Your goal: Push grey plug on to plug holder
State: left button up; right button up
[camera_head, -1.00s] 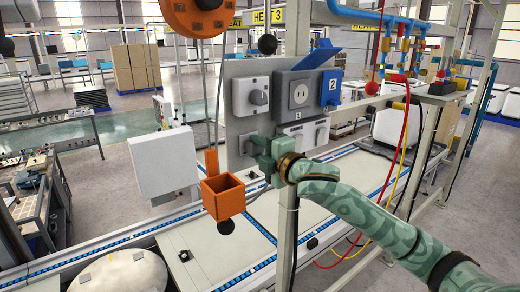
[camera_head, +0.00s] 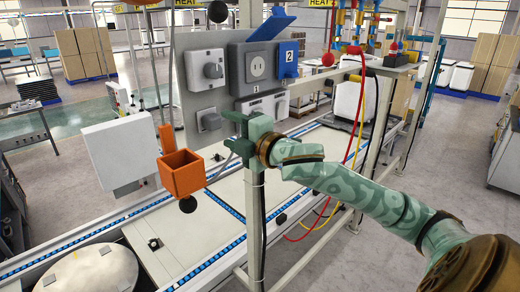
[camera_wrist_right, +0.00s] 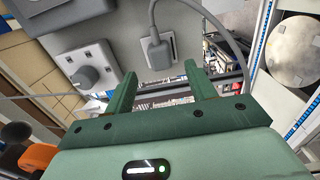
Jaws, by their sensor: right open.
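The grey plug (camera_head: 211,121) is at the lower left of the grey panel (camera_head: 193,97). In the right wrist view the plug (camera_wrist_right: 158,51), with its thick grey cable, sits at its pale plug holder (camera_wrist_right: 144,53). I cannot tell how fully it is pushed on. My green right gripper (camera_head: 231,130) is just right of the plug. In the right wrist view its two fingers (camera_wrist_right: 162,88) are spread apart, with nothing between them, short of the plug. My left gripper is not in view.
The panel also carries a rotary switch (camera_head: 206,70), a grey socket (camera_head: 257,68) and a blue socket (camera_head: 288,59). An orange box (camera_head: 182,178) hangs at the lower left, beside a white box (camera_head: 115,152). A metal post (camera_head: 256,225) stands below the gripper.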

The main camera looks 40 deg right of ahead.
jog(key=s+p, duration=0.6)
jog(key=s, duration=0.4)
jog(key=shift+s+d+p, duration=0.15)
jog(key=shift+d+p, duration=0.25)
